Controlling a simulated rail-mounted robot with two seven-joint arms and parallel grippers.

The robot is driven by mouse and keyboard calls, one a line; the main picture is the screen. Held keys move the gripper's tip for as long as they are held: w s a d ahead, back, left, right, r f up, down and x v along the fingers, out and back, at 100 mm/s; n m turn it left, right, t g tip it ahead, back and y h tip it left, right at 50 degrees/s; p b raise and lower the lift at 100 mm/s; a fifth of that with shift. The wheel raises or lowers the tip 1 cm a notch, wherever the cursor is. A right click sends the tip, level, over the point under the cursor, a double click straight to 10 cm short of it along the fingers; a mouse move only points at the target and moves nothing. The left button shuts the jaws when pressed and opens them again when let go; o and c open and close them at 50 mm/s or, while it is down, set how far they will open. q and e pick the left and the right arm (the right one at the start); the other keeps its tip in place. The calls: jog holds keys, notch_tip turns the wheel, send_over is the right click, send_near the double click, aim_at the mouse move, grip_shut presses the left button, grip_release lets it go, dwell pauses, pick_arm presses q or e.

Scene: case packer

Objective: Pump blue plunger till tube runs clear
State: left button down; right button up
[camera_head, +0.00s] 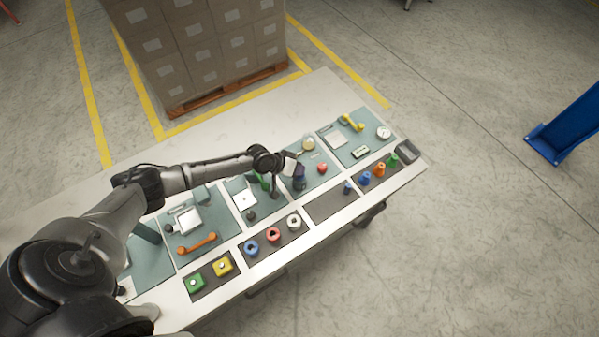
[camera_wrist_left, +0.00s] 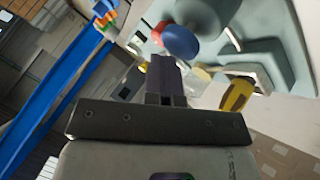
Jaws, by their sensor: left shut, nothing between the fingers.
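My left gripper (camera_head: 297,172) is over the teal panel in the middle of the bench, in the head view. Its dark fingers (camera_wrist_left: 165,78) are shut and empty in the left wrist view. The blue plunger's rounded knob (camera_wrist_left: 181,40) shows just beyond the fingertips in that view. A gap or contact between knob and fingertips cannot be told. In the head view a small blue part (camera_head: 299,185) shows under the gripper, mostly hidden by it. A clear rounded vessel (camera_head: 308,143) stands behind on the same panel. The tube and its contents cannot be made out.
A red knob (camera_head: 322,168) sits right of my gripper. A yellow handle (camera_head: 351,122) and white dial (camera_head: 383,132) are on the right panel. Coloured pegs (camera_head: 378,169) stand along the front right. An orange handle (camera_head: 197,243) lies left. Stacked cartons (camera_head: 205,45) stand behind the bench.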

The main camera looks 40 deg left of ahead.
pick_arm(q)
jog(key=shift+f+b, duration=0.3)
jog(key=shift+f, duration=0.2)
jog(key=shift+r, duration=0.15)
dwell(0.3)
jog(key=shift+r+p, duration=1.05)
jog(key=shift+s+r+p, duration=0.1)
jog(key=shift+r+p, duration=0.3)
jog(key=shift+r, duration=0.15)
jog(key=shift+r, duration=0.1)
jog(key=shift+r+p, duration=0.2)
jog(key=shift+p, duration=0.1)
notch_tip(320, 180, up, 4)
jog(key=p, duration=0.4)
jog(key=shift+r, duration=0.25)
